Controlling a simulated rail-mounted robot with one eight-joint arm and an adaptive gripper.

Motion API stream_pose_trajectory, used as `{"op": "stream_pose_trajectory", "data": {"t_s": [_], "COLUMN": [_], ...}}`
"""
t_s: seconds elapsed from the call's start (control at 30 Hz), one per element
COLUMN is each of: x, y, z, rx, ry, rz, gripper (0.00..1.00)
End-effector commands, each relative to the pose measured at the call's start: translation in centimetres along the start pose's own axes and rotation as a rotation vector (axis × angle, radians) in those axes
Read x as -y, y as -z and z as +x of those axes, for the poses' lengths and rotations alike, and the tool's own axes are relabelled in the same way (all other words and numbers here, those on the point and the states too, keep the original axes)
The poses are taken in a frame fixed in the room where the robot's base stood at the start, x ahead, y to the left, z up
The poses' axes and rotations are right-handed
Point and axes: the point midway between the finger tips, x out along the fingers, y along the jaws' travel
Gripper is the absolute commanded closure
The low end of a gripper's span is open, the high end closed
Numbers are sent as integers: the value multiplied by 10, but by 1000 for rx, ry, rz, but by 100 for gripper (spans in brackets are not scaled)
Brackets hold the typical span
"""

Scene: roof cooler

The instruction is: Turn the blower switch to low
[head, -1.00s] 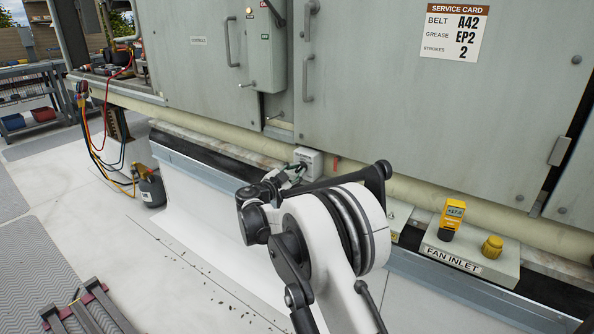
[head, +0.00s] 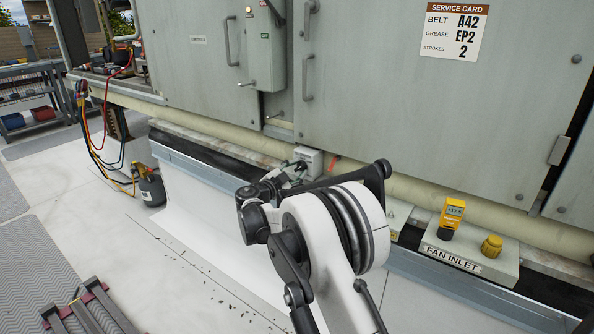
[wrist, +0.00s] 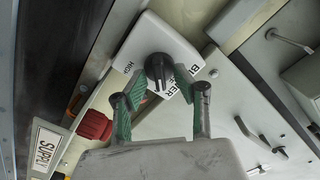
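The blower switch is a black knob (wrist: 158,67) on a white box in the wrist view, with "HIGH" and partly covered "BLOWER" lettering. Its white box (head: 311,160) shows in the head view below the cabinet doors, just beyond my gripper (head: 297,171). In the wrist view the two green-padded fingers of my gripper (wrist: 161,76) reach in on either side of the knob, with their tips close to its sides. I cannot tell whether the pads press on it. The lower lettering is partly hidden by the fingers.
In the wrist view a red knob (wrist: 96,126) and a "SUPPLY" label (wrist: 46,147) are left of the fingers. In the head view a beige pipe (head: 415,190) runs along the cabinet. A yellow meter (head: 452,213) and yellow cap (head: 492,246) stand on the fan inlet box (head: 470,253).

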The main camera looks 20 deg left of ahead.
Motion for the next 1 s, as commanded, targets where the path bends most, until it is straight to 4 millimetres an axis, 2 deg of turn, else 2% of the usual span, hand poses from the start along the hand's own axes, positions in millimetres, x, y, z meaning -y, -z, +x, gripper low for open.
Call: {"op": "stream_pose_trajectory", "data": {"t_s": [0.23,0.37,0.8,1.0], "x": [0,1,1,0], "y": [0,0,0,0], "z": [0,-9,-89,-113], "rx": [0,0,2,1], "ry": [0,1,2,1], "rz": [0,0,0,0], "gripper": [71,71,71,71]}}
